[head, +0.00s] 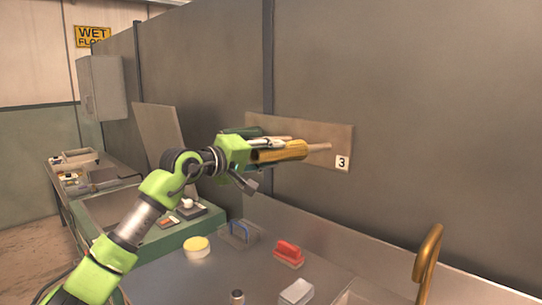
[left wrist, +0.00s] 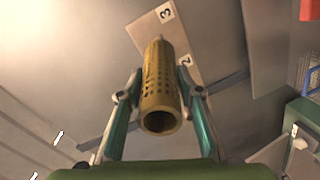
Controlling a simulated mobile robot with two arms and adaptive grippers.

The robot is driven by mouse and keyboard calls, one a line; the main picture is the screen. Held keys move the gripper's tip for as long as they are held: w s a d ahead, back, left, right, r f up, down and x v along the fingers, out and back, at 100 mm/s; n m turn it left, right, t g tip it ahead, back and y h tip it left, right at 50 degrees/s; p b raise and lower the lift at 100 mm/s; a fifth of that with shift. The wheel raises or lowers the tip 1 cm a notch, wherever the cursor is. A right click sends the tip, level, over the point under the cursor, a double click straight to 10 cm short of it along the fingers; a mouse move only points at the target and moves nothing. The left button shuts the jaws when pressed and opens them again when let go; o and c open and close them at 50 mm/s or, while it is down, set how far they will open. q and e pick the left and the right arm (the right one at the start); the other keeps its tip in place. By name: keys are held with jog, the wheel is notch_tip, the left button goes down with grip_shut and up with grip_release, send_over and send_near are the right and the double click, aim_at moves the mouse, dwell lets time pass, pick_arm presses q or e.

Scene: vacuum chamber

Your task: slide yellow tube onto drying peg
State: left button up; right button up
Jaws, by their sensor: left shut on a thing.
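The yellow tube (head: 280,152) is a perforated cylinder. My left gripper (head: 262,145) is shut on it, in front of the wall board (head: 290,131) with a label 3. In the left wrist view the tube (left wrist: 160,88) lies between my left gripper's two teal fingers (left wrist: 160,108), its open near end facing the camera. A pale wooden peg (head: 320,147) shows at the tube's far right end, by label 3. I cannot tell whether the peg's tip is inside the tube. My right gripper is not in view.
Below is a metal counter with a yellow round sponge (head: 197,246), a blue-handled item (head: 241,234), a red brush (head: 288,252) and a pale block (head: 297,291). A brass curved pipe (head: 428,262) rises at the right. The wall right of the board is clear.

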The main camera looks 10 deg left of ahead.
aim_at(284, 152)
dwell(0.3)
pick_arm(q)
jog(key=shift+w+d, duration=0.45)
jog(key=shift+w, duration=0.15)
jog(key=shift+p+x, duration=0.95)
jog(key=shift+x, duration=0.8)
jog(key=shift+f+b, duration=0.1)
jog(key=shift+b, duration=0.35)
dwell(0.5)
jog(key=shift+w, duration=0.1)
